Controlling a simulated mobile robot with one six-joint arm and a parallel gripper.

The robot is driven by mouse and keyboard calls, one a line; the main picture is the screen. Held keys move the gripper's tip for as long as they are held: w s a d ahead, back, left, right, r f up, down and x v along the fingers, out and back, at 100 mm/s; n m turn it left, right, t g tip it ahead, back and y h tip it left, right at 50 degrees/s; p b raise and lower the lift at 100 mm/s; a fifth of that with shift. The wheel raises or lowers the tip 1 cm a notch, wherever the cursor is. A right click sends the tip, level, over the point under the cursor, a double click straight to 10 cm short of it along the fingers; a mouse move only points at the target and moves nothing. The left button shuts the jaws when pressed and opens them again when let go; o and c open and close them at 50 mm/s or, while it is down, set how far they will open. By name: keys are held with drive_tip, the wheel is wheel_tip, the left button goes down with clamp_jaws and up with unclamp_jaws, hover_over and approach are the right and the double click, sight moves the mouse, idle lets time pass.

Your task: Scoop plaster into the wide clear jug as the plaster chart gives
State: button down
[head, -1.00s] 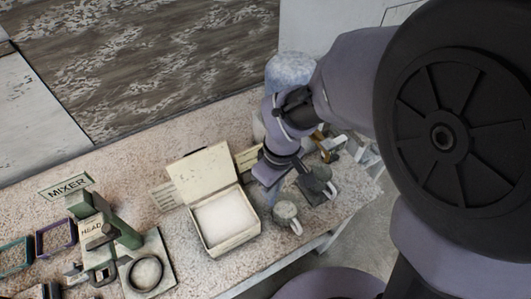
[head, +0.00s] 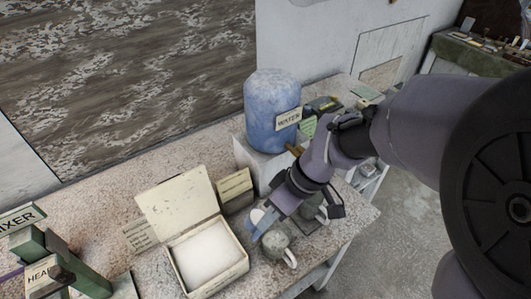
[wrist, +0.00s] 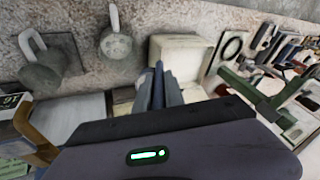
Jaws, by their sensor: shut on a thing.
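The open plaster box (head: 240,262) is full of white plaster (head: 202,254); it also shows in the wrist view (wrist: 199,50). A grey mug-like jug with a handle (head: 279,246) stands right of it. A second jug (head: 314,209) stands behind, on a dark square plate. The wrist view shows the first jug (wrist: 117,44) and the second (wrist: 42,72). Neither looks plainly clear. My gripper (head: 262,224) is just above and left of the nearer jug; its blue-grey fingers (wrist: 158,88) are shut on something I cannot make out. A text sheet (head: 140,236) lies left of the box, unreadable.
A blue tank labelled WATER (head: 270,110) stands behind on a raised block. A beige card (head: 234,188) stands beside the box lid. The green mixer stand (head: 70,265) is at the left. The bench's right edge is close to the jugs.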

drive_tip(key=d+f+y+b, duration=0.3)
drive_tip(key=f+y+b, duration=0.1)
drive_tip(key=y+b, duration=0.3)
drive_tip(key=shift+w+d+f+g, duration=0.25)
drive_tip(key=shift+d+f+g, duration=0.05)
drive_tip(key=shift+f, duration=0.1)
idle(0.5)
